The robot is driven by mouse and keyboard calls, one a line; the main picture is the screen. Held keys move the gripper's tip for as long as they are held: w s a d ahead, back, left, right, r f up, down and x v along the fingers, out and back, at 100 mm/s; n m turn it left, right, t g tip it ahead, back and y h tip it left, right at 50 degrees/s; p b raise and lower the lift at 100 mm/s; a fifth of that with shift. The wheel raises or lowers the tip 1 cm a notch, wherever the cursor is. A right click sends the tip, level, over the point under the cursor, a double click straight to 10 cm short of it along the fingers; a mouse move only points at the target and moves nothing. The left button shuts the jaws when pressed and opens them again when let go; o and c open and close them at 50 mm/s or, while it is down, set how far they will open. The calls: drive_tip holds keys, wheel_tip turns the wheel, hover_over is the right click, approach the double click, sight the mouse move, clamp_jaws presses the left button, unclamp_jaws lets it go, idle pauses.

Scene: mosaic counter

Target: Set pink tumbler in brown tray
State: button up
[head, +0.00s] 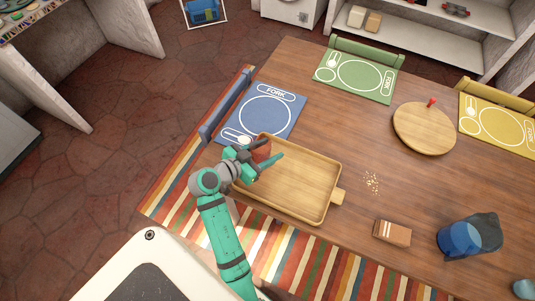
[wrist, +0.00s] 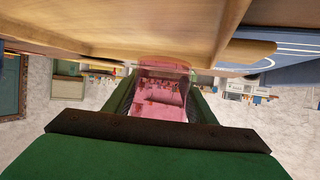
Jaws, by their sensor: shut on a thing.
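The pink tumbler (head: 262,148) is see-through and held between the fingers of my gripper (head: 260,160). In the wrist view the tumbler (wrist: 160,92) sits between the two dark fingers. The brown tray (head: 308,213) is a rectangular wooden tray with a raised rim and a short handle, lying at the table's near edge. My gripper and the tumbler are over its far-left corner. The tray also fills the top of the wrist view (wrist: 140,30). My gripper partly hides the tumbler, and I cannot tell whether its base touches the tray.
A blue placemat (head: 265,112) lies just behind the tray. The table's middle is mostly clear.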

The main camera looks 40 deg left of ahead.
drive_tip(key=shift+w+a+f, duration=0.1)
drive_tip(key=shift+a+f, duration=0.15)
drive_tip(key=shift+f, duration=1.5)
drive_tip(key=shift+d+f, duration=0.1)
drive_tip(key=o, duration=1.2)
drive_tip(key=v, duration=1.2)
